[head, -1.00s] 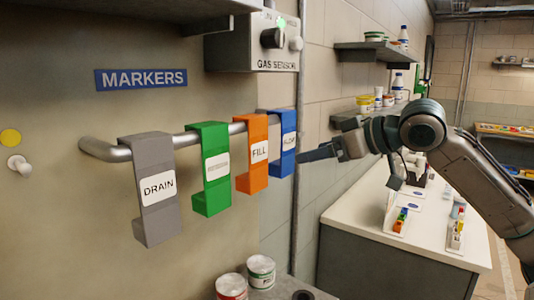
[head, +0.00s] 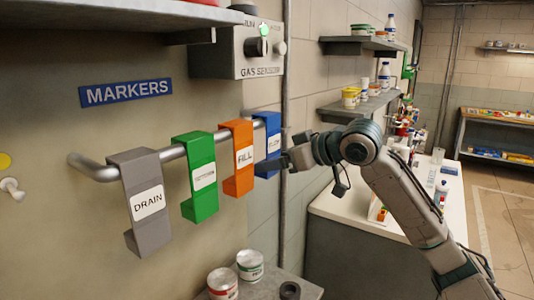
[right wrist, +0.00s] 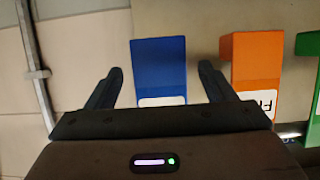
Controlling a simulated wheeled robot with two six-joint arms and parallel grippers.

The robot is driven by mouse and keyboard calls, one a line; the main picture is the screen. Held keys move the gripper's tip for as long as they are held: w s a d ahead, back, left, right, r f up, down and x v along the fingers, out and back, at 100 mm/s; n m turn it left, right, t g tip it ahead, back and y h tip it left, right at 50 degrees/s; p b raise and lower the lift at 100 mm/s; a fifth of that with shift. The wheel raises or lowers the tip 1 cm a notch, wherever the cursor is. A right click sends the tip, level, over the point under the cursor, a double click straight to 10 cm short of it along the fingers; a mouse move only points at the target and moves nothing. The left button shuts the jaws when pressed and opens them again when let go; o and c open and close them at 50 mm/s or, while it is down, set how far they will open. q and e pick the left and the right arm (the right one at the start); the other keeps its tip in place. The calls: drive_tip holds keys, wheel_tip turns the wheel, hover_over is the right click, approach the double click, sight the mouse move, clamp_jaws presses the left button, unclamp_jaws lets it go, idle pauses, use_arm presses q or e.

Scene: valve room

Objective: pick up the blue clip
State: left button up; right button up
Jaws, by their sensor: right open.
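The blue clip (head: 268,150) hangs at the right end of the metal rail, to the right of the orange clip. My right gripper (head: 284,162) is at the blue clip's right side in the head view. In the right wrist view the blue clip (right wrist: 160,72) shows between the two spread fingers of my right gripper (right wrist: 162,82), with a gap on each side. Its white label is partly hidden by the gripper body. My left gripper is not in view.
The orange clip (head: 238,158) hangs close beside the blue one and shows just right of a finger in the wrist view (right wrist: 256,75). The green clip (head: 198,177) and grey DRAIN clip (head: 144,200) hang farther left on the rail (head: 92,168). Cans (head: 250,265) stand below.

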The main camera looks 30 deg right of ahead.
drive_tip(key=shift+p+x, duration=0.6)
drive_tip(key=shift+x, duration=1.05)
drive_tip(key=c, duration=1.1)
drive_tip(key=shift+r, duration=0.15)
